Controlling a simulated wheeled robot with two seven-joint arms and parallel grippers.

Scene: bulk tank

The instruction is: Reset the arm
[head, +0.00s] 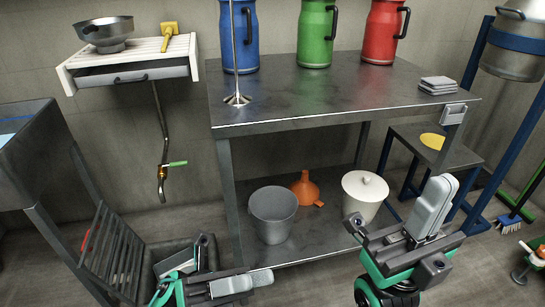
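My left gripper (250,281) is at the bottom of the head view, left of centre, in front of the metal table's lower shelf. Its two grey fingers point right and lie side by side, with nothing seen between them. My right gripper (436,199) is at the lower right, in front of the table's right end. Its grey fingers point up and lie close together, with nothing seen held. Both arms come in from the bottom edge and are mostly out of view.
The metal table (300,105) carries blue (245,40), green (315,35) and red (382,35) cans. Its lower shelf holds a grey bucket (273,215), an orange funnel (305,188) and a white lidded pot (364,195). A slatted rack (112,252) stands left of my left gripper.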

